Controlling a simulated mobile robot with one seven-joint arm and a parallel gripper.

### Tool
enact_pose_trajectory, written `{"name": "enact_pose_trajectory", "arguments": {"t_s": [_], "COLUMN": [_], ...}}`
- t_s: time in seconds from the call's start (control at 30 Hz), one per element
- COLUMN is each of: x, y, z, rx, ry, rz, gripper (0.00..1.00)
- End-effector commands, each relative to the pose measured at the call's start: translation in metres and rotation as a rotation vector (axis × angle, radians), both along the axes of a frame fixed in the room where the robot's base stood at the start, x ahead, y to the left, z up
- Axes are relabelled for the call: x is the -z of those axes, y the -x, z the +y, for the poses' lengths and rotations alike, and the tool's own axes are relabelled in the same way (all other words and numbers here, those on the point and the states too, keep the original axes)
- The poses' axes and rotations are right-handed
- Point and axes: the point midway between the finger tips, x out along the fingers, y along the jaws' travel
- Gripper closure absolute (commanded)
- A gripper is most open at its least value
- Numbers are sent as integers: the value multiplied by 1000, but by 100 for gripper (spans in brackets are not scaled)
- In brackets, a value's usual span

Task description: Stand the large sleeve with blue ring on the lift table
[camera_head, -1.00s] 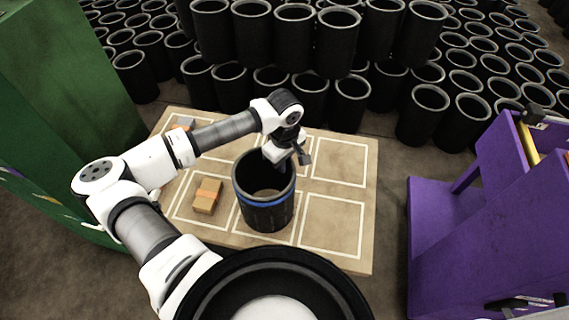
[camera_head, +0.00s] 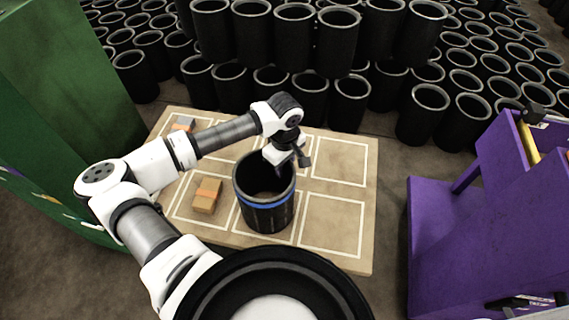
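The large black sleeve with a blue ring (camera_head: 266,212) stands upright on the lift table (camera_head: 333,224), a tan board marked with white squares. It stands at the middle of the near row. My gripper (camera_head: 291,163) is at the sleeve's far rim, on the right side. One dark finger shows outside the rim; the other is hidden behind the gripper body or inside the sleeve. I cannot tell whether the fingers touch the wall.
An orange-brown block (camera_head: 206,195) lies on the table left of the sleeve, and a small grey and orange item (camera_head: 183,125) lies at the far left. A green cabinet (camera_head: 70,90) stands left, a purple cart (camera_head: 470,240) right. Stacked black sleeves (camera_head: 350,105) fill the back. The right-hand squares are clear.

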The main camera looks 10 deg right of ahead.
Motion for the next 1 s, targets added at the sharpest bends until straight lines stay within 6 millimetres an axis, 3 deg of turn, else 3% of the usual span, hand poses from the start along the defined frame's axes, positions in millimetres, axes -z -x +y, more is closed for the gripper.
{"name": "enact_pose_trajectory", "arguments": {"t_s": [0.17,0.63,0.8,1.0], "x": [-11,-105,-120,-123], "y": [-1,-1,0,0], "z": [0,0,0,-1], "rx": [0,0,0,0], "ry": [-1,-2,-1,-1], "rz": [-3,-4,0,1], "gripper": [71,71,71,71]}}
